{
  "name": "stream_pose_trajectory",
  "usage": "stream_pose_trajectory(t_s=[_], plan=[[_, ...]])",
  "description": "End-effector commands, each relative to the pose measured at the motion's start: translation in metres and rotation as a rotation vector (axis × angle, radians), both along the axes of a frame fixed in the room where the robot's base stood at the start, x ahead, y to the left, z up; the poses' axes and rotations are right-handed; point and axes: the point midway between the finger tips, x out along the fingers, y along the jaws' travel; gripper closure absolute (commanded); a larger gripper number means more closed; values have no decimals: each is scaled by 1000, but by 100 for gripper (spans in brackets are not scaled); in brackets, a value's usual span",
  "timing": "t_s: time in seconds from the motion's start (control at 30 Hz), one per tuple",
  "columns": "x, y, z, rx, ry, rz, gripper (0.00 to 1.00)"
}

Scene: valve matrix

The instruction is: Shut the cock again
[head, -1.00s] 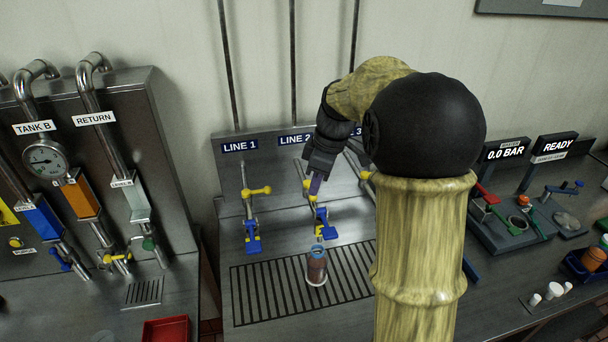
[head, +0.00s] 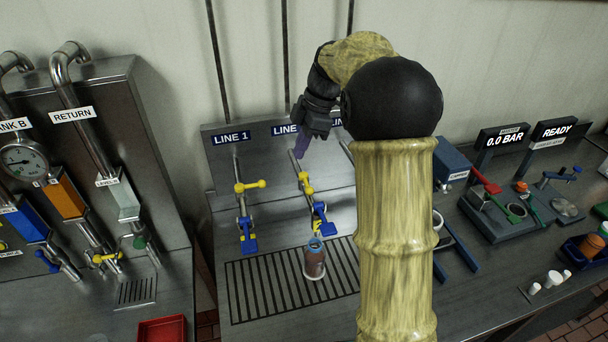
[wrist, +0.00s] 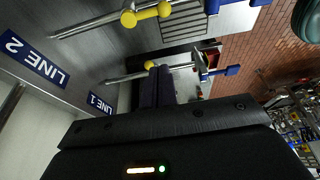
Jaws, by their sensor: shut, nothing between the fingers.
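The line 2 cock has a yellow handle (head: 305,184) that appears to lie along its sloping pipe; it also shows at the top of the wrist view (wrist: 147,13). Below it is a blue-and-yellow tap end (head: 321,220). The line 1 cock's yellow handle (head: 250,187) sticks out crosswise to the right. My gripper (head: 301,154) is shut and empty, its purple fingers above and apart from the line 2 handle. In the wrist view its fingers (wrist: 156,84) partly cover the line 1 cock's yellow part (wrist: 150,65).
A brown bottle (head: 315,262) stands upright on the drain grate (head: 262,290) below line 2. My arm hides most of line 3. A pressure display (head: 502,140) reads 0.0 BAR, and another (head: 556,132) reads READY. A red tray (head: 163,330) is at lower left.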

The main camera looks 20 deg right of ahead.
Motion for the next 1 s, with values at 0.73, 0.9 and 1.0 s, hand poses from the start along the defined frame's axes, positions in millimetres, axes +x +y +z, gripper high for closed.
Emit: stream_pose_trajectory(t_s=[0.73,0.9,1.0], plan=[[0,-6,-91,0,1,-1,100],[0,-8,-93,0,0,0,100],[0,-8,-93,0,0,0,100]])
